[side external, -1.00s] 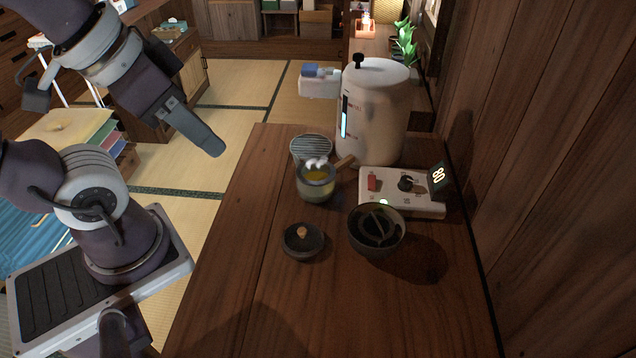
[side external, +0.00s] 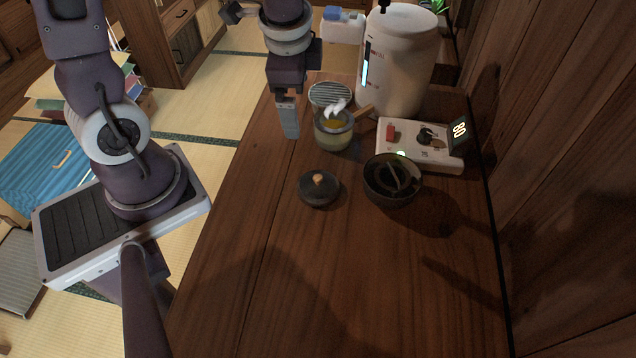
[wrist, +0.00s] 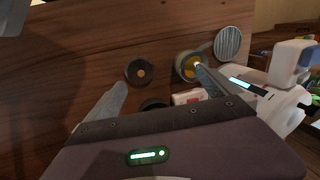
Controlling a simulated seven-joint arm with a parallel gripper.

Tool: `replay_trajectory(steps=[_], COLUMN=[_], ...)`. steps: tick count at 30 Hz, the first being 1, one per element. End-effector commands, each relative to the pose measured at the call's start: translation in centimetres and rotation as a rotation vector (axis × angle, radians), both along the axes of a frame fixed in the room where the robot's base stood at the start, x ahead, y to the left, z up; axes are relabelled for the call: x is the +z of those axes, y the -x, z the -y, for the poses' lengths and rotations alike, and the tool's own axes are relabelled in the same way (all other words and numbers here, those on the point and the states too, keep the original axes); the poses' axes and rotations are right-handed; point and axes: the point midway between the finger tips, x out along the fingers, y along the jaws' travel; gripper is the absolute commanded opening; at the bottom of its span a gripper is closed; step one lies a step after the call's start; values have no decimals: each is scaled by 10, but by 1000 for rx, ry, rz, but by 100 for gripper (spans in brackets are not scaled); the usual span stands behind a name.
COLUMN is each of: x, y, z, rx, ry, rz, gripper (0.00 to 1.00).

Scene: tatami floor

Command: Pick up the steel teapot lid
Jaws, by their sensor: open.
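The teapot lid (side external: 319,192) appears as a dark round lid with a light wooden knob, lying flat on the wooden counter; it also shows in the wrist view (wrist: 138,78). Behind it stands a small pot (side external: 333,140) with a wooden side handle and yellowish contents, also in the wrist view (wrist: 183,72). My gripper (side external: 289,136) points down above the counter, left of the pot and apart from the lid. In the wrist view my gripper (wrist: 160,82) is open, its fingers spread and empty. The lid shows beyond the fingers, nearer the left one.
A dark bowl (side external: 393,194) stands close right of the lid. A white control box (side external: 425,155) with a lit display and a large pale tank (side external: 397,70) stand behind. A ribbed round piece (side external: 330,96) lies behind the pot. The counter's front (side external: 330,290) is clear.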

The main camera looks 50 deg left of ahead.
Motion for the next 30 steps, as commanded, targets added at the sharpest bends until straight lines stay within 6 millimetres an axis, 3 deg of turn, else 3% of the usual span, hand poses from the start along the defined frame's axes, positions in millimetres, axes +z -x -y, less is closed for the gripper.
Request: replay_trajectory(steps=[1,3,7,12,22,30], x=[-30,-67,-116,-142,-197,-206], y=[-9,-18,-23,-22,-19,-20], z=[4,12,30,40,37,37], rx=[-92,-226,-396,-465,-463,-459], ry=[13,45,121,161,159,158], rz=[-69,-133,-198,-218,-221,-216], gripper=[100,100,100,100,100,100])
